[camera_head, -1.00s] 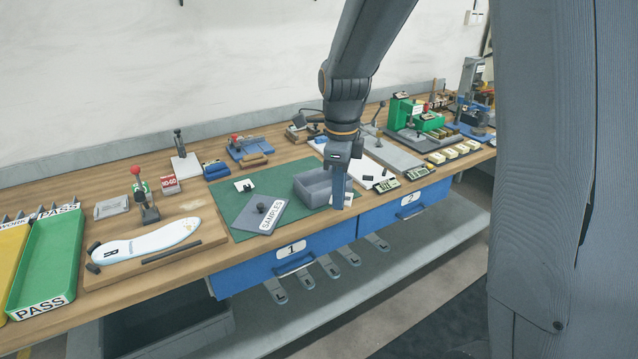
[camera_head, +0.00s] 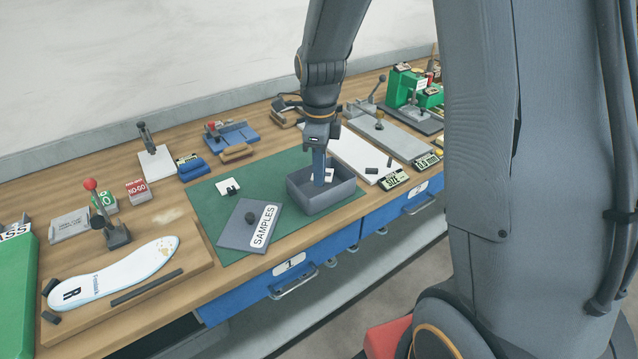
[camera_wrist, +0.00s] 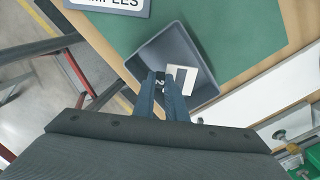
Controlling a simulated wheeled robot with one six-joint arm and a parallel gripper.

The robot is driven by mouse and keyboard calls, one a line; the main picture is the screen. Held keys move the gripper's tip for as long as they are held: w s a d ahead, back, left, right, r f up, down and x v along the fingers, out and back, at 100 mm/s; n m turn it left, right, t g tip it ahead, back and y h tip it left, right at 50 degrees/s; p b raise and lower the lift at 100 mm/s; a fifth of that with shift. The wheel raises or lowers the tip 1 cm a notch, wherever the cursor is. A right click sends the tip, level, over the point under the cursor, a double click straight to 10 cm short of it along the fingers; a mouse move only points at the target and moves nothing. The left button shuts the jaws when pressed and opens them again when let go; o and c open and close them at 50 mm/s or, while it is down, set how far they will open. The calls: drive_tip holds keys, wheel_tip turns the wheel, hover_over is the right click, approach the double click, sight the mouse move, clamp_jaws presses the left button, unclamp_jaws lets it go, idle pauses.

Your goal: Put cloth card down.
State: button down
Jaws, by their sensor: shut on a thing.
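My gripper (camera_head: 320,183) points down into the open grey box (camera_head: 332,201) on the green mat. It is shut on the cloth card (camera_head: 329,175), a small white card with a dark mark. In the wrist view the card (camera_wrist: 186,75) shows at the fingertips (camera_wrist: 166,80), over the inside of the grey box (camera_wrist: 180,45). I cannot tell whether the card touches the box floor. The lower fingertips are partly hidden by the box wall in the head view.
The grey SAMPLES lid (camera_head: 238,233) with its black knob lies left of the box. A white card with a black clip (camera_head: 228,187) lies on the green mat (camera_head: 270,180). An insole (camera_head: 120,272) lies at left.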

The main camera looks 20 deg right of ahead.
drive_tip(key=shift+f+p, duration=0.5)
drive_tip(key=shift+f, duration=1.9)
drive_tip(key=shift+f, duration=0.15)
drive_tip(key=c, duration=2.1)
unclamp_jaws()
